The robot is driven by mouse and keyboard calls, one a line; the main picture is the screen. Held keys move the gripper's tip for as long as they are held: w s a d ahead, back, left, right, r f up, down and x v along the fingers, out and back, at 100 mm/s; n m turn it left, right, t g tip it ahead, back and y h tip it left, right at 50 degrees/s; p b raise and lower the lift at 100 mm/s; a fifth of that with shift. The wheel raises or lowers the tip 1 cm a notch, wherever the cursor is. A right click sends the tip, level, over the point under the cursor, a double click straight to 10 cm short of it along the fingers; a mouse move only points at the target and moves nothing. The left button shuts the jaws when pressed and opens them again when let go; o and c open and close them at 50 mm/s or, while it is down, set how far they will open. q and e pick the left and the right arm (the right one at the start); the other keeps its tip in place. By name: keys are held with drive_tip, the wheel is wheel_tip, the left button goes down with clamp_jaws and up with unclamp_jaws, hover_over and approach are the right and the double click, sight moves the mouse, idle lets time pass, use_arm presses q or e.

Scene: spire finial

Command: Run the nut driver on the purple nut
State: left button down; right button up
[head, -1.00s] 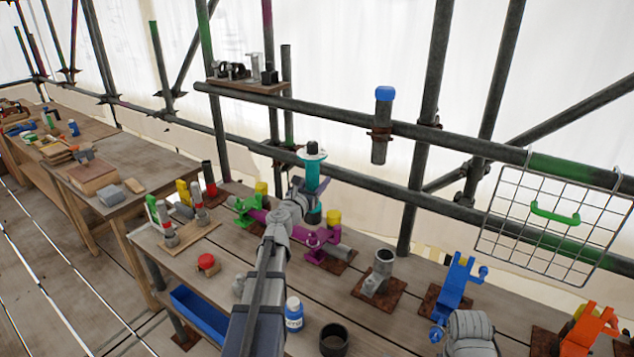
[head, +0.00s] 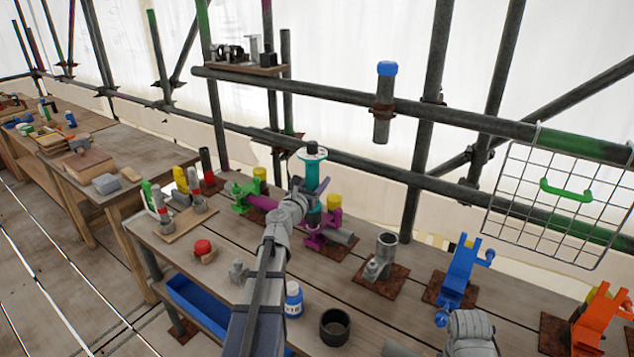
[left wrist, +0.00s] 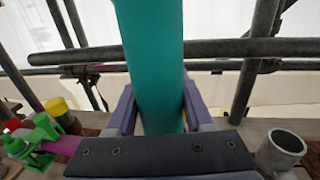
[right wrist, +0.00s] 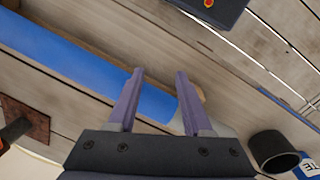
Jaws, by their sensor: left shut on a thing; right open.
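My left gripper (head: 308,196) is shut on the teal nut driver (head: 313,172), which stands upright with a flanged top and a dark tip. The driver also fills the middle of the left wrist view (left wrist: 152,60). The driver's lower end is close to the purple clamp (head: 316,236) on the bench; I cannot tell whether they touch. The purple nut itself is not clearly distinguishable from the purple clamp parts.
A green clamp (head: 243,197) and a yellow-capped post (head: 334,202) stand beside the driver. A grey pipe socket (head: 385,252), a blue clamp (head: 461,272) and an orange clamp (head: 597,318) are to the right. A horizontal scaffold rail (head: 340,170) runs behind.

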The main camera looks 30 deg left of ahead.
drive_tip(key=shift+f+b, duration=1)
drive_tip(key=shift+f, duration=0.35)
idle(1.2)
drive_tip(key=shift+r+p, duration=0.5)
drive_tip(key=shift+r, duration=0.1)
wheel_tip(320, 180, up, 6)
drive_tip(key=p, duration=0.6)
drive_tip(key=shift+r, duration=0.2)
